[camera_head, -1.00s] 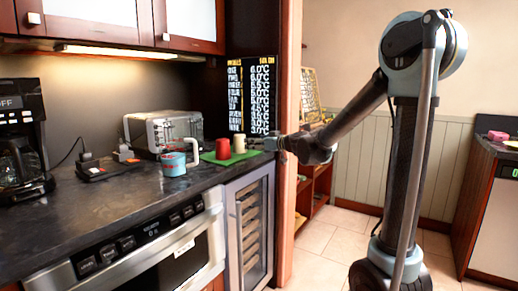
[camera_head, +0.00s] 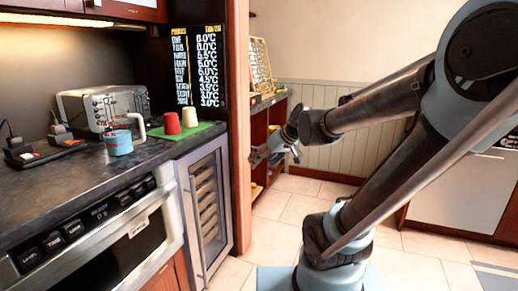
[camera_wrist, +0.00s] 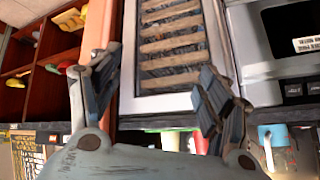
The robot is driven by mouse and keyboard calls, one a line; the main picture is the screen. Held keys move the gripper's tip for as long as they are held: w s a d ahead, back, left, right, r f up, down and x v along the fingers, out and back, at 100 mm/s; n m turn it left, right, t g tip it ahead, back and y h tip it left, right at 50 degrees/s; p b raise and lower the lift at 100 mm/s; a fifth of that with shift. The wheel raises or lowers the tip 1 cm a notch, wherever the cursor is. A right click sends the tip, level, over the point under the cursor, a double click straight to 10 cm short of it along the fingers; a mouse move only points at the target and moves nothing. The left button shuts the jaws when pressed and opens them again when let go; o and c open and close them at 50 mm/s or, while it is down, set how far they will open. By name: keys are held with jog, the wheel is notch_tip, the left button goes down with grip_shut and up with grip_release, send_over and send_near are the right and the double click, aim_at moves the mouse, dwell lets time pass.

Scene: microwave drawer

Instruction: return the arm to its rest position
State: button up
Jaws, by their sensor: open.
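The wrist picture is turned over, with the counter toward the bottom. My arm bends from the gripper up to the right and back down to my base.
The counter (camera_head: 60,195) holds a toaster (camera_head: 95,108), a blue cup (camera_head: 118,143), a red cup (camera_head: 172,124) and a cream cup (camera_head: 189,118) on a green mat (camera_head: 208,130). The microwave drawer (camera_head: 125,240) looks shut. Tiled floor (camera_head: 285,205) lies open right of the cooler (camera_head: 208,200).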

jog(key=s+d+f+m+g+h, duration=0.1)
jog(key=s+d+f+m+h, duration=0.2)
jog(key=s+d+f, duration=0.2)
jog(key=s+d+f+m+g+h, duration=0.2)
jog(key=s+d+f, duration=0.4)
jog(key=s+d, duration=0.6)
jog(key=shift+f+m+h, duration=0.15)
jog(key=shift+m+h, duration=0.55)
jog(key=shift+d, duration=0.1)
